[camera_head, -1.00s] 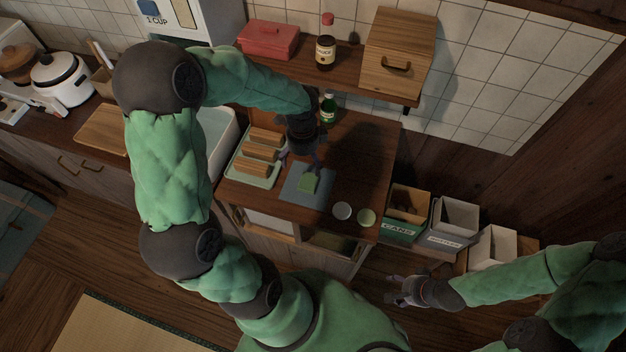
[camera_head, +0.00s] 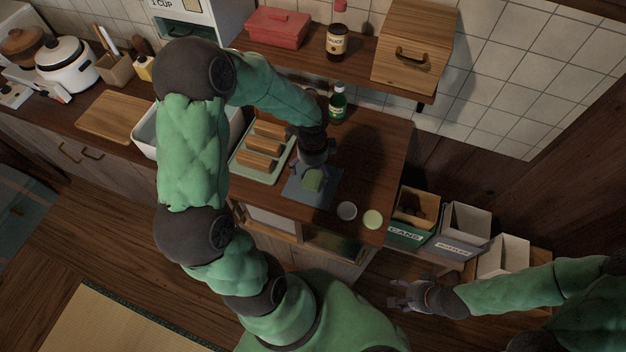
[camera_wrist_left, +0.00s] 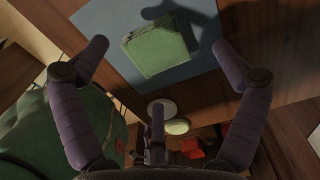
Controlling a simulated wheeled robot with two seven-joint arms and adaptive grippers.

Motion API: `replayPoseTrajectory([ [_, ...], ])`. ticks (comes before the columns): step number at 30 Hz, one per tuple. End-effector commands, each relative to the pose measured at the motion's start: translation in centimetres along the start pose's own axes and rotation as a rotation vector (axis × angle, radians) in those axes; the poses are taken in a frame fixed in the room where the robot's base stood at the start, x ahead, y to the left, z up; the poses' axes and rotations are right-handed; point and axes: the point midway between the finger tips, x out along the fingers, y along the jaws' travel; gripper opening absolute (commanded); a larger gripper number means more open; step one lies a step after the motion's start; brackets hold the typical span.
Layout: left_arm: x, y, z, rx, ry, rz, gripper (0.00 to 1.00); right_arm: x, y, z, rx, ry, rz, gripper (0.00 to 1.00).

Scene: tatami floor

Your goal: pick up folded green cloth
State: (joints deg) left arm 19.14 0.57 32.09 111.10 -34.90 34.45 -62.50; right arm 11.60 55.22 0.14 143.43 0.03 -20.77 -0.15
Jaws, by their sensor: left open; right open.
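The folded green cloth (camera_head: 313,180) lies on a blue-grey mat (camera_head: 318,200) on the wooden counter. In the left wrist view the cloth (camera_wrist_left: 157,47) shows ahead of the fingers, on the mat (camera_wrist_left: 206,62). My left gripper (camera_head: 312,168) is just above the cloth, next to its far side. In the left wrist view its two purple fingers (camera_wrist_left: 160,50) are spread apart, with nothing between them. My right gripper (camera_head: 393,295) is open and empty, low at the right, away from the counter.
A tray (camera_head: 240,166) with several wooden blocks stands left of the mat. A white disc (camera_head: 347,211) and a pale green disc (camera_head: 372,219) lie at its right. A green bottle (camera_head: 338,104) stands behind. Bins (camera_head: 408,233) stand right of the counter.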

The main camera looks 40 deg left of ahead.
Motion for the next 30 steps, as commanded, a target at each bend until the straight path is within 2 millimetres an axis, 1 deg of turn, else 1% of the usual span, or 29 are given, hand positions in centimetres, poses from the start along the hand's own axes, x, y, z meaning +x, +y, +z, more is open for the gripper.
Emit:
replayPoseTrajectory([
  [1, 0.9, 0.2, 0.0, 0.0, 0.0, 0.003, 0.96, 0.5, 0.2, 0.0, 0.0, 0.0, 0.0, 0.64],
  [7, 3.8, 0.4, 0.1, 0.0, 0.0, 0.003, 0.96, 1.6, 0.6, -0.1, 0.0, 0.0, 0.0, 0.64],
  [10, 4.3, 0.4, 0.1, 0.001, 0.0, 0.002, 0.96, 1.7, 0.6, -0.1, 0.0, 0.0, 0.0, 0.64],
  [16, 4.2, 0.3, 0.1, 0.001, 0.0, 0.001, 0.96, 1.6, 0.6, -0.1, 0.0, 0.0, 0.0, 0.64],
  [17, 4.2, 0.3, 0.1, 0.001, 0.0, 0.001, 0.88, 1.6, 0.6, -0.1, 0.0, 0.0, 0.0, 0.64],
  [18, 4.2, 0.4, 0.1, 0.001, 0.0, 0.001, 0.76, 1.6, 0.6, -0.1, 0.0, 0.0, 0.0, 0.64],
  [20, 4.2, 0.4, 0.1, 0.001, 0.0, 0.001, 0.59, 1.6, 0.6, -0.1, 0.0, 0.0, 0.0, 0.64],
  [21, 4.2, 0.4, 0.1, 0.001, 0.0, 0.001, 0.48, 1.6, 0.6, -0.1, 0.0, 0.0, 0.0, 0.64],
  [22, 4.2, 0.4, 0.1, 0.001, 0.0, 0.001, 0.42, 1.6, 0.6, -0.1, 0.0, 0.0, 0.0, 0.64],
  [28, 4.3, 0.4, 0.1, 0.001, 0.0, 0.001, 0.41, 1.6, 0.6, -0.1, 0.0, 0.0, 0.0, 0.64],
  [29, 4.3, 0.4, 0.1, 0.001, 0.0, 0.001, 0.36, 1.6, 0.6, -0.1, 0.0, 0.0, 0.0, 0.64],
  [30, 4.3, 0.4, 0.1, 0.001, 0.0, 0.001, 0.36, 1.6, 0.6, -0.1, 0.0, 0.0, 0.0, 0.64],
])
